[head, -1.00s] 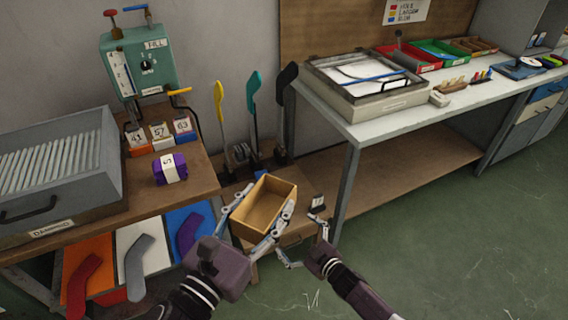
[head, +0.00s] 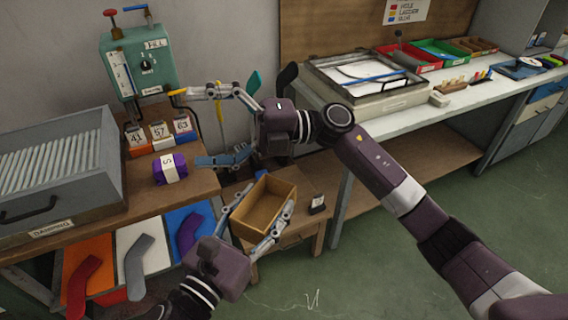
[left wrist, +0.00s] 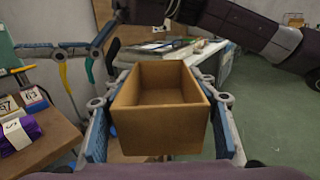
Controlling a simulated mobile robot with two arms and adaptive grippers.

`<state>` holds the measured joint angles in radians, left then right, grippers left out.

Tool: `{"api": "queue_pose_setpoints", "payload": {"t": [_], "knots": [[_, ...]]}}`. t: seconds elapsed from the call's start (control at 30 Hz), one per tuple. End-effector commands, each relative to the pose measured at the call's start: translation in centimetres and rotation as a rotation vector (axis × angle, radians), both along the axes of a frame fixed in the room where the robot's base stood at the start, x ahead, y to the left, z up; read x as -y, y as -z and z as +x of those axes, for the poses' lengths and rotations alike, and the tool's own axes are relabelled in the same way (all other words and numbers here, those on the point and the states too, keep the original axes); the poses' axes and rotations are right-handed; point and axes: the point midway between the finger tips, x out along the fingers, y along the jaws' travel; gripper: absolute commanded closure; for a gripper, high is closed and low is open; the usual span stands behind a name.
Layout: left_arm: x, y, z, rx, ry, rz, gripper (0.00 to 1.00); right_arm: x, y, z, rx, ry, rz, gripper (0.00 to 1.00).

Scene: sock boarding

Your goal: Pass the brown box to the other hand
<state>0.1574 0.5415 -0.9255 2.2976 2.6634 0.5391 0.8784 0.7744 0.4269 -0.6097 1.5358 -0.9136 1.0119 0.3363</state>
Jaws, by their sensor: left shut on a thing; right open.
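The brown box (head: 262,213) is an open-topped rectangular tray, held level above the small wooden table in the head view. My left gripper (head: 266,195) is shut on it, one finger along each side. In the left wrist view, the box (left wrist: 160,128) fills the middle between the left gripper's two fingers. My right gripper (head: 189,128) is open and empty in the head view, above and left of the box, its fingers spread toward the bench. In the left wrist view, the right gripper (left wrist: 20,58) shows at the upper left, apart from the box.
A green machine (head: 140,62) and a purple bundle (head: 170,168) are by the left wooden bench (head: 130,190). A long white table (head: 440,115) stands right. Green floor is clear at lower right.

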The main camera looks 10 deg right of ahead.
Motion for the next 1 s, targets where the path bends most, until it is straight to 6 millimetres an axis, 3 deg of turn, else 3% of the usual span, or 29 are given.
{"api": "queue_pose_setpoints", "payload": {"t": [0.03,0.13,0.2,0.33,0.5,0.7,0.87,1.0], "knots": [[0.0,0.0,0.0,0.0,0.0,0.0,0.7,-0.5,-1.3,-2.5,0.105,-0.069,-0.082,0.0],[0.0,0.0,0.0,0.0,0.0,0.0,0.7,-0.6,-1.7,-6.8,0.285,-0.189,-0.265,0.0],[0.0,0.0,0.0,0.0,0.0,0.0,0.7,0.1,-1.3,-9.1,0.403,-0.255,-0.405,0.0],[0.0,0.0,0.0,0.0,0.0,0.0,0.7,2.7,0.1,-11.7,0.605,-0.335,-0.687,0.0],[0.0,0.0,0.0,0.0,0.0,0.0,0.7,7.6,1.1,-12.2,0.803,-0.35,-1.038,0.0],[0.0,0.0,0.0,0.0,0.0,0.0,0.7,12.0,0.8,-11.4,0.922,-0.307,-1.301,0.0],[0.0,0.0,0.0,0.0,0.0,0.0,0.7,13.2,0.8,-11.1,0.947,-0.288,-1.373,0.0],[0.0,0.0,0.0,0.0,0.0,0.0,0.7,12.9,2.2,-10.8,0.945,-0.29,-1.378,0.0]]}}
